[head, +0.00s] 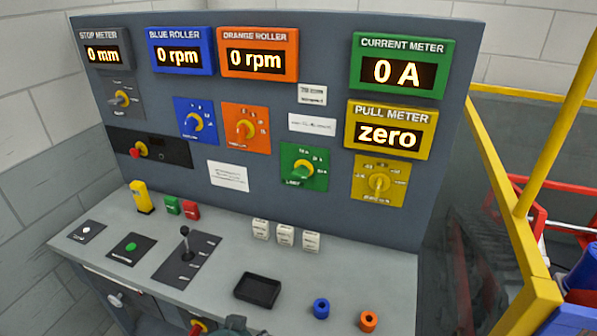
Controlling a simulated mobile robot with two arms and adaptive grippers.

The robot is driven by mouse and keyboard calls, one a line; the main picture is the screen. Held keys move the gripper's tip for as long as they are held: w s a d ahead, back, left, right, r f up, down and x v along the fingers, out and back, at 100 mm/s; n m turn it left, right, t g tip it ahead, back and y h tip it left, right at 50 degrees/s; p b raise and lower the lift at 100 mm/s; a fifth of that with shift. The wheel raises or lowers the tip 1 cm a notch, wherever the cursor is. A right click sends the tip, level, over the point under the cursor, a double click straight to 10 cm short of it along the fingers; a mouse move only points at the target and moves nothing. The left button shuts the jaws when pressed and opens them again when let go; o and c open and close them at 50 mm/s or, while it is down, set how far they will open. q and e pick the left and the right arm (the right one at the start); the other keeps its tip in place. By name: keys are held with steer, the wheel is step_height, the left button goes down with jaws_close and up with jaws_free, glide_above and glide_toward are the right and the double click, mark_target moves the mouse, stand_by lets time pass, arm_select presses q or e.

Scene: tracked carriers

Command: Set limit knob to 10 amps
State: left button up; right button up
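The limit knob (302,171) is a green knob with a yellow part on a green panel (291,153), in the lower middle of the upright console. Small white marks surround it, too small to read. Which mark it points to I cannot tell. The green current meter (398,88) at the upper right reads 0 A.
A yellow knob (379,183) is right of the limit panel; an orange-panel knob (246,129) is to its left. The desk below holds a lever (185,240), white blocks (285,236), a black tray (257,290), and blue (321,307) and orange (368,320) rollers. Yellow railing (540,180) stands right.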

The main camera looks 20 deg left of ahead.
arm_select(q)
steer(key=w+a+r+m+t, duration=0.1)
steer(key=w+r+m+t, duration=0.15)
steer(key=w, duration=0.45)
steer(key=w+a+r+m+t, duration=0.15)
steer(key=w+r, duration=0.25)
steer(key=w, duration=0.4)
steer(key=m+t+h, duration=0.1)
steer(key=m+t, duration=0.5)
steer(key=m, duration=0.3)
glide_toward(298, 176)
steer(key=shift+h, duration=0.3)
steer(key=shift+w+a+f+p, duration=0.15)
steer(key=shift+w+p, duration=0.15)
steer(key=shift+w, duration=1.45)
steer(key=shift+w+d+f+p, duration=0.15)
steer(key=shift+w+p, duration=0.15)
steer(key=shift+w, duration=1.5)
steer(key=shift+w+a+f+p, duration=0.15)
steer(key=shift+w+p, duration=0.15)
steer(key=shift+w, duration=1.45)
arm_select(e)
steer(key=shift+r, duration=0.95)
arm_select(q)
jaws_close()
